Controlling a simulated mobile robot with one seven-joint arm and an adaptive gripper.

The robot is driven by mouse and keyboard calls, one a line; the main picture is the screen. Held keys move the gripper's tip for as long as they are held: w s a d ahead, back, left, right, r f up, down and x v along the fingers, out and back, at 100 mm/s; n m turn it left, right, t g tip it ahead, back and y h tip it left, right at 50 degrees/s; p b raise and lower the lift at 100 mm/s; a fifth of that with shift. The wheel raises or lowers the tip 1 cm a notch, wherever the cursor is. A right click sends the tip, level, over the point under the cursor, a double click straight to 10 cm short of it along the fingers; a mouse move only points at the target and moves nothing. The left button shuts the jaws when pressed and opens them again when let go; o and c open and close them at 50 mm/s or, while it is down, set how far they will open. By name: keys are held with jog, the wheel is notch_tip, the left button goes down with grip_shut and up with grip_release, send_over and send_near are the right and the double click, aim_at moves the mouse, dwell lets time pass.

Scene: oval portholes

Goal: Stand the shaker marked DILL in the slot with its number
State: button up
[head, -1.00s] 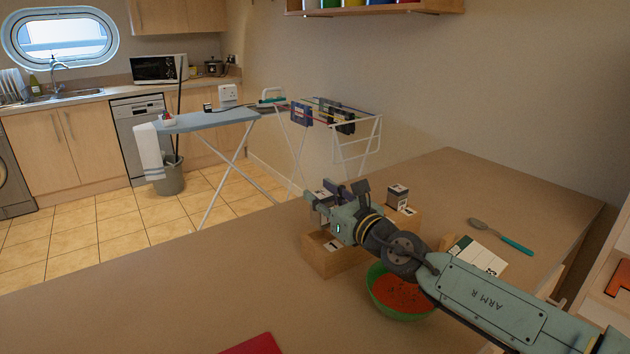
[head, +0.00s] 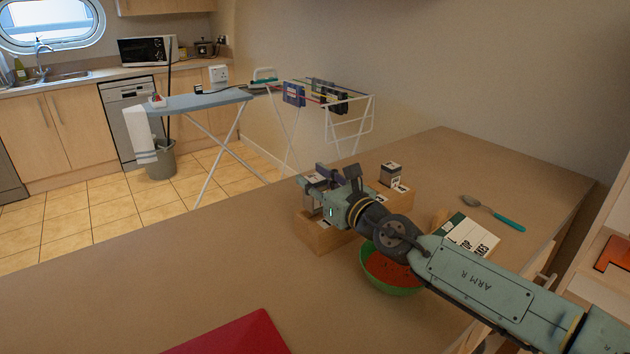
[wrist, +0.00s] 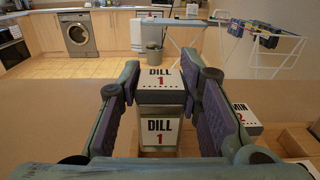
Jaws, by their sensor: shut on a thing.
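The DILL shaker (wrist: 161,133) is upright between my fingers in the wrist view. Its white top and its front label both read DILL 1. My gripper (head: 316,184) is shut on it; the fingers also show in the wrist view (wrist: 160,95). In the head view the held shaker (head: 311,205) is at the left end of the wooden rack (head: 325,240), partly hidden by my gripper. Whether its base touches the rack, I cannot tell. The rack's slot numbers are not readable.
Another shaker (head: 391,174) stands at the rack's far right. A top ending in MIN 2 (wrist: 244,116) shows right of my fingers. A green bowl (head: 390,286) of red food, a printed box (head: 470,235) and a spoon (head: 495,214) are near my arm.

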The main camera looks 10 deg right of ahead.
aim_at(316, 179)
jog(key=shift+f+b, duration=0.35)
jog(key=shift+b, duration=0.6)
dwell(1.1)
jog(key=shift+f+b, duration=1.65)
jog(key=shift+b, duration=0.05)
dwell(0.8)
jog(key=o, duration=1.3)
jog(key=shift+c, duration=0.2)
jog(key=shift+o, duration=0.5)
jog(key=shift+o, duration=1.4)
jog(key=shift+r, duration=0.15)
jog(key=shift+r+p, duration=1.7)
jog(key=shift+r, duration=1.7)
